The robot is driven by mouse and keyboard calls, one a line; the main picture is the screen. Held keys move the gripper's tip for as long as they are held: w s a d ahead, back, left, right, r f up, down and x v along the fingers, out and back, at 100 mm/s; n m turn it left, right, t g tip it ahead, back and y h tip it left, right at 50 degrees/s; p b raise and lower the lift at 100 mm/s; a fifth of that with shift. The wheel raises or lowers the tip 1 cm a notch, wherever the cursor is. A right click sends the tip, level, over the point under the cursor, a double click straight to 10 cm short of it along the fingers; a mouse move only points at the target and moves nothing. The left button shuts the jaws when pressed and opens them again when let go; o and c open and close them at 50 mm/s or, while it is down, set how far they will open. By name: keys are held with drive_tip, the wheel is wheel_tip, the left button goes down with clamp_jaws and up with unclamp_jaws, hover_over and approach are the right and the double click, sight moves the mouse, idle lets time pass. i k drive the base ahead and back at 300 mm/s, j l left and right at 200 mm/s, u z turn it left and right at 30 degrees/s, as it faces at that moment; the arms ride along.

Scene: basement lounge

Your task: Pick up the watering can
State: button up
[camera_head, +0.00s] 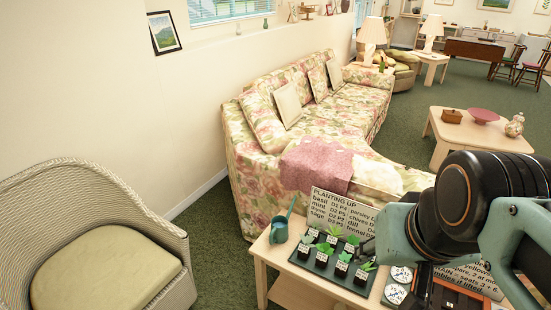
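A small teal watering can (279,232) stands at the left end of the light wooden table (259,250), with a thin part rising up and to the right. It is beside a dark tray of seedlings and nothing holds it. My arm comes in at the right and hangs over the table's right part. Dark parts at its lower end, which may be my gripper (422,287), are well to the right of the can. The arm hides the fingertips, so I cannot see whether they are open or shut.
The seedling tray (332,262) and a "PLANTING UP" sign (338,215) stand right of the can. Round dials (398,284) lie near my arm. A wicker chair (95,240) is at the left, a floral sofa (300,125) behind. Green carpet is clear between chair and table.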

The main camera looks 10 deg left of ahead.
sight(279, 233)
drive_tip(key=u, duration=0.45)
drive_tip(key=j+z, duration=0.2)
drive_tip(key=z, duration=2.1)
drive_tip(key=l+u, duration=0.1)
drive_tip(key=u, duration=2.1)
drive_tip(key=i+j+z, duration=0.3)
drive_tip(key=i+z, duration=0.15)
